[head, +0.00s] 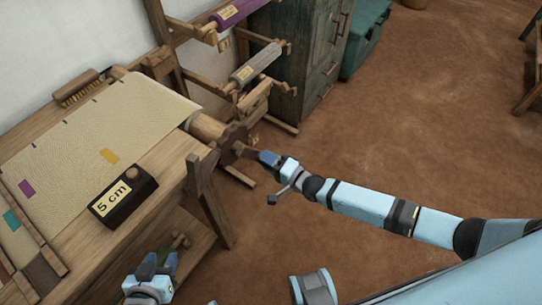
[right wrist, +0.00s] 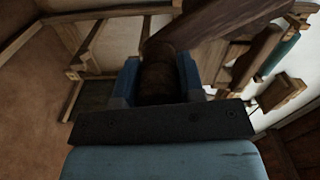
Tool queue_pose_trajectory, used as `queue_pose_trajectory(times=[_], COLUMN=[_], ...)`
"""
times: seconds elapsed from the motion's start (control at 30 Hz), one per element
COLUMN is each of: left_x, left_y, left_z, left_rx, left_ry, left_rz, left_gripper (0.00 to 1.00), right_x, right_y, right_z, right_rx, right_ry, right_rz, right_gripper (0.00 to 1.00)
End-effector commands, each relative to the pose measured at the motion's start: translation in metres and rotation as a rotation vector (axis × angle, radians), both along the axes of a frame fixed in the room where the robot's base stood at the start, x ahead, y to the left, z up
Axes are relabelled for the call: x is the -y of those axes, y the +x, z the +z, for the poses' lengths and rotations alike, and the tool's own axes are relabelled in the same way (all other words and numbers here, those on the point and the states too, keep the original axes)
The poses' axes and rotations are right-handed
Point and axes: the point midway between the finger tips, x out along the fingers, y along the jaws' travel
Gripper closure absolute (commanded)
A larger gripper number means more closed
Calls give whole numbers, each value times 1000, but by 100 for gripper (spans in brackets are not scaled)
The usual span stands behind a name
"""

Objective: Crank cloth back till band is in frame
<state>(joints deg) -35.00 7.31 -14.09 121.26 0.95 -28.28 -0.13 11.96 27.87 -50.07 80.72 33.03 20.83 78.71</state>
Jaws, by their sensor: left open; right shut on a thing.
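The cream cloth (head: 75,130) lies over the loom's slanted wooden top and runs up to the cloth roller (head: 207,127). My right gripper (head: 264,157) is shut on the dark wooden crank handle (head: 243,150) at the roller's end. In the right wrist view the handle (right wrist: 157,75) sits between the blue fingers (right wrist: 158,85). My left gripper (head: 155,268) is open and empty, low before the loom.
A dark block marked "5 cm" (head: 124,198) rests on the loom's front edge. A brush (head: 78,88) lies at the back edge. A rack holds purple (head: 228,12) and grey (head: 255,66) rolls, beside a dark cabinet (head: 293,50). The brown floor (head: 420,110) is open on the right.

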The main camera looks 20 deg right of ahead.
Motion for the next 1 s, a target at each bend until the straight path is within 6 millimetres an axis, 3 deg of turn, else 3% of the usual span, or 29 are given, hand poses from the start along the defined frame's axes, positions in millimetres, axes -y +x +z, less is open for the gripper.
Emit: queue_pose_trajectory(times=[0.33, 0.87, 0.9, 0.97, 1.0], left_x=[1, 1, 1, 1, 1], left_y=[1, 0, 0, 0, 0], left_z=[0, -3, -3, -3, -3], left_rx=[16, 12, 12, 11, 11], left_ry=[1, 4, 4, 5, 5], left_rz=[-4, -7, -7, -7, -7], left_gripper=[57, 57, 57, 57, 57], right_x=[-9, -10, -10, -10, -10], right_y=[-8, -9, -9, -9, -9], right_z=[-8, -8, -8, -8, -8], right_rx=[-81, -93, -93, -93, -93], right_ry=[100, 116, 116, 116, 116], right_rz=[1, 1, 1, 1, 1], right_gripper=[100, 100, 55, 41, 39])
